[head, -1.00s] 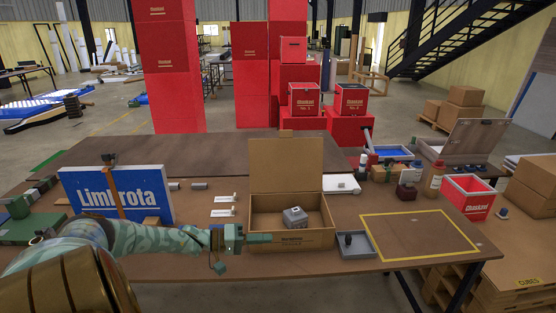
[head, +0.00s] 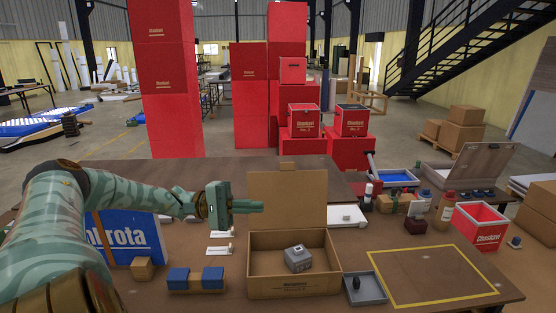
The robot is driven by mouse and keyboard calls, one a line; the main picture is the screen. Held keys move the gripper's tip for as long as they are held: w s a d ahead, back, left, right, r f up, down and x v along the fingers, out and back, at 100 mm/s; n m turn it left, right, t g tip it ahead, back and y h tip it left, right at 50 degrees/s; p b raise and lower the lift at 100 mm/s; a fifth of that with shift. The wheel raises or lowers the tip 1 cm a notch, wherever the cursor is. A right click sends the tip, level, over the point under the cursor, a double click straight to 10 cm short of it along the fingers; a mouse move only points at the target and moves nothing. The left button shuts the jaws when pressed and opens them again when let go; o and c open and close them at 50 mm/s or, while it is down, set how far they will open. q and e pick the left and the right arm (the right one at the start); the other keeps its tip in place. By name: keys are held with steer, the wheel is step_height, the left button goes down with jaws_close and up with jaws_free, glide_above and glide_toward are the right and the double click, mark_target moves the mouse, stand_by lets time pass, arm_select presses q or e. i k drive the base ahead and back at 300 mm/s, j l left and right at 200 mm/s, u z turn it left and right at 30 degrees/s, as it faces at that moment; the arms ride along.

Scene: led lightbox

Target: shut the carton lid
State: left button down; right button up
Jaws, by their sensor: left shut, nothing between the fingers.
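The brown carton (head: 292,285) stands open on the table, left of the yellow-outlined area. Its lid (head: 288,203) stands upright at the back edge, with a small tab on top. A grey box-shaped device (head: 297,258) lies inside the carton. My left gripper (head: 258,206) is shut and empty. My right gripper is out of view.
A grey tray (head: 374,297) with a dark knob in it sits right of the carton. Blue blocks (head: 179,278) and a small brown block (head: 143,268) lie to the left. The yellow-outlined area (head: 430,275) is bare. A blue sign (head: 128,238) stands behind my left arm.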

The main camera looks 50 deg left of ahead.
mark_target(294, 199)
steer(key=i+j, duration=0.2)
steer(key=j, duration=0.2)
steer(key=i+j, duration=0.2)
steer(key=j, duration=0.2)
steer(key=i+j, duration=0.2)
steer(key=j, duration=0.15)
steer(key=i+j, duration=0.2)
steer(key=j, duration=0.2)
steer(key=i+j, duration=0.2)
steer(key=j, duration=0.2)
